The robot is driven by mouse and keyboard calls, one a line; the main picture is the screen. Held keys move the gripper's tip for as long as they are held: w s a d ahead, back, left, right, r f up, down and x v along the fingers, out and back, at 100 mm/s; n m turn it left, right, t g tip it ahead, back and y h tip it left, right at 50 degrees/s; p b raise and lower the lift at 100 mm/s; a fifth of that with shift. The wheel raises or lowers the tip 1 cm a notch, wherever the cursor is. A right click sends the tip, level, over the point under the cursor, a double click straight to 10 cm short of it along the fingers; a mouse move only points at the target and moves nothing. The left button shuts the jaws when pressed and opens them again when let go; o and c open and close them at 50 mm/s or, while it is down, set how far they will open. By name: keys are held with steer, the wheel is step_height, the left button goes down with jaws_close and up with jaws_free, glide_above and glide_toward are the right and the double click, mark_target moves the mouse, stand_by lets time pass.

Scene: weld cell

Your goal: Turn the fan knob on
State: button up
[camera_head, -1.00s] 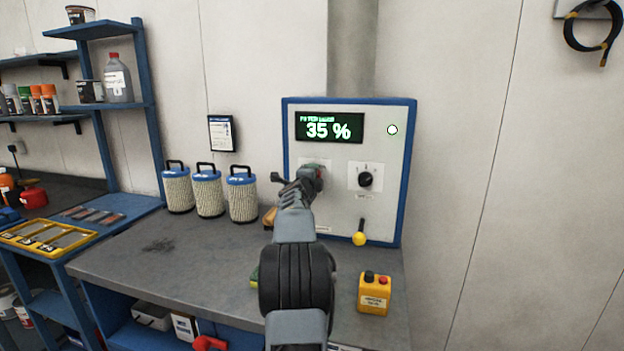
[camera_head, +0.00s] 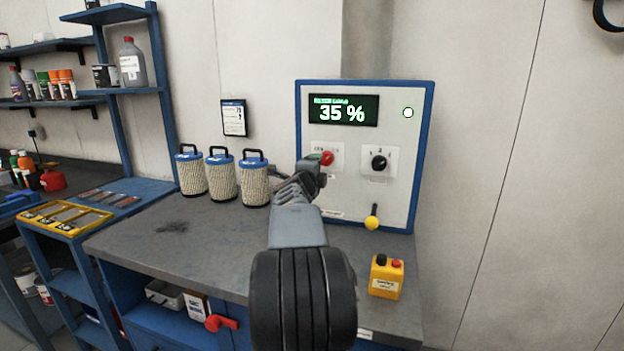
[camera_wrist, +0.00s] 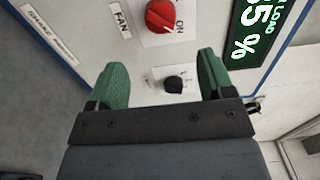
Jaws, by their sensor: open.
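The fan knob (camera_head: 327,158) is a red round knob on a white plate on the left side of the grey, blue-edged control panel (camera_head: 350,190). In the wrist view the red knob (camera_wrist: 160,15) is at the top, beside a "FAN" label and by a mark that seems to read "ON". My gripper (camera_head: 312,175) is close to the knob's lower left in the head view. In the wrist view my gripper (camera_wrist: 163,72) has its two green fingers apart with nothing between them; the red knob lies beyond the fingertips, apparently untouched.
A black knob (camera_head: 379,162) is right of the red one, with a yellow-ended lever (camera_head: 372,220) below. Several filter canisters (camera_head: 222,177) and a yellow button box (camera_head: 386,277) stand on the bench.

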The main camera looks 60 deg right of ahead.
steer(key=shift+v, duration=1.6)
